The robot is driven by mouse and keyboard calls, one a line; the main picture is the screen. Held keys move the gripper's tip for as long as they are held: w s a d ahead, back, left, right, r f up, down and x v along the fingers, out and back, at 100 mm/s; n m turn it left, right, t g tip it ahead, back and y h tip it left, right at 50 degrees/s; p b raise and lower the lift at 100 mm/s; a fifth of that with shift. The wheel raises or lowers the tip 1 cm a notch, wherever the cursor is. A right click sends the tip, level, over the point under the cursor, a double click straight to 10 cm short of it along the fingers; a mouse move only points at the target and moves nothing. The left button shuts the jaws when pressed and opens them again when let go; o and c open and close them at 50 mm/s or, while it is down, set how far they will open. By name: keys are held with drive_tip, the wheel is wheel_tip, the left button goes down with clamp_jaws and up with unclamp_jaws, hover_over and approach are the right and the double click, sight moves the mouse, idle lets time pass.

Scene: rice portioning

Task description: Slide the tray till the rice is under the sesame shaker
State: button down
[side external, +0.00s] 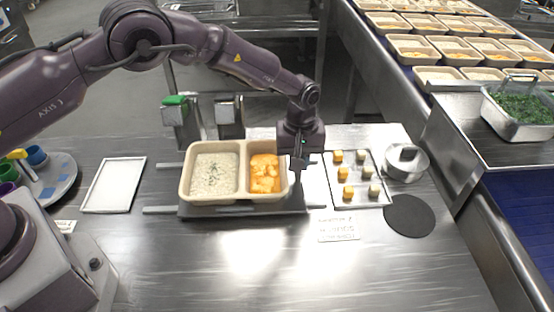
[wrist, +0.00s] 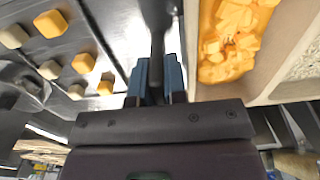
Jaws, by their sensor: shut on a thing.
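A beige two-compartment tray (side external: 184,186) sits on a dark carriage (side external: 230,211) on rails. White rice (side external: 212,175) with green flecks fills its left compartment; orange chunky food (side external: 264,176) fills the right. Behind the tray stand a green-topped dispenser (side external: 176,115) and a grey-topped dispenser (side external: 228,110); I cannot tell which is the sesame shaker. The rice lies in front of and between the two. My gripper (side external: 299,166) is at the tray's right end, its blue fingers (wrist: 158,78) shut on a dark upright bar (wrist: 158,45), seemingly the carriage handle. Its lower part is hidden.
A small tray of yellow and pale cubes (side external: 371,196) lies right of my gripper, with a metal pot (side external: 405,163) and black disc (side external: 409,216) beyond. A white empty tray (side external: 114,185) lies left of the rails. A label card (side external: 338,226) lies in front. The front table is clear.

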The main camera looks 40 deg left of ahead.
drive_tip(key=shift+w+d, duration=1.25)
drive_tip(key=shift+w, duration=0.05)
drive_tip(key=c, duration=1.4)
unclamp_jaws()
drive_tip(key=shift+c, duration=0.2)
wheel_tip(320, 180, up, 13)
